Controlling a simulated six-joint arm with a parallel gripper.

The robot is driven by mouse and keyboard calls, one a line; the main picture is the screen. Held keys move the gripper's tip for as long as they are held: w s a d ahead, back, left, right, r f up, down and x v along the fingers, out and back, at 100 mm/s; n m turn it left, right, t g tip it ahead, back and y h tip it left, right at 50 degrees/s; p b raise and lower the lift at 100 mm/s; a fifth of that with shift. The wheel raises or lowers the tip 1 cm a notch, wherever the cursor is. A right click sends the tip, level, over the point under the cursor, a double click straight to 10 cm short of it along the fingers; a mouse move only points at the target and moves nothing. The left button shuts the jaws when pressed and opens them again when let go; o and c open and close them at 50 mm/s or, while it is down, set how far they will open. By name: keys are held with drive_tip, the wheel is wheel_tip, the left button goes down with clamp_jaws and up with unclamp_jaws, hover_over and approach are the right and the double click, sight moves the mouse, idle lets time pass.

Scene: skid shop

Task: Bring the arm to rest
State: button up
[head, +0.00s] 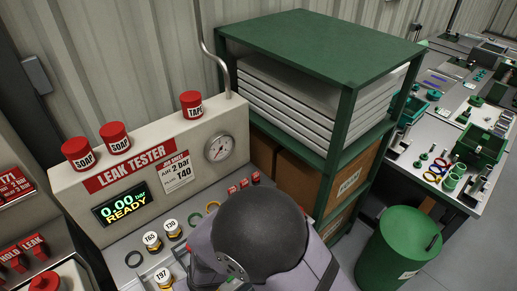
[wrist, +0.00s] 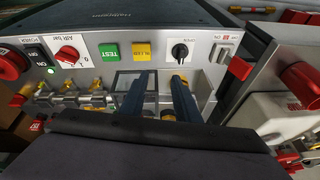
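My gripper (wrist: 158,82) shows in the wrist view as two dark blue fingers standing apart, with nothing seen between them. It is open and points at the front of a grey panel (wrist: 105,65) with brass fittings (wrist: 92,100) below it. In the head view my arm (head: 262,235) shows as a dark rounded joint over the bench in front of the leak tester (head: 225,122); the gripper's fingers are hidden there.
Fittings tagged T65 (head: 152,242) and T30 (head: 173,228) stand near my arm. A green shelf (head: 340,105) and green bin (head: 395,250) are at right. A red-handled part (wrist: 240,68) is right of my fingers.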

drive_tip(key=w+d+r+m+h+b, duration=0.1)
drive_tip(key=w+d+r+m, duration=0.15)
drive_tip(key=d, duration=0.55)
drive_tip(key=w+d+r+m+g, duration=0.1)
drive_tip(key=d+r, duration=0.2)
drive_tip(key=d, duration=0.5)
drive_tip(key=w+d+r+m+h+b, duration=0.1)
drive_tip(key=w+d+r+m, duration=0.15)
drive_tip(key=d, duration=0.45)
drive_tip(key=s+d+r, duration=0.1)
drive_tip(key=s+d, duration=0.1)
drive_tip(key=d, duration=0.3)
drive_tip(key=s+d+r+m+g+h, duration=0.1)
drive_tip(key=s+d, duration=0.2)
drive_tip(key=d, duration=0.3)
drive_tip(key=shift+s+r, duration=0.15)
drive_tip(key=shift+s, duration=0.1)
drive_tip(key=shift+a, duration=0.1)
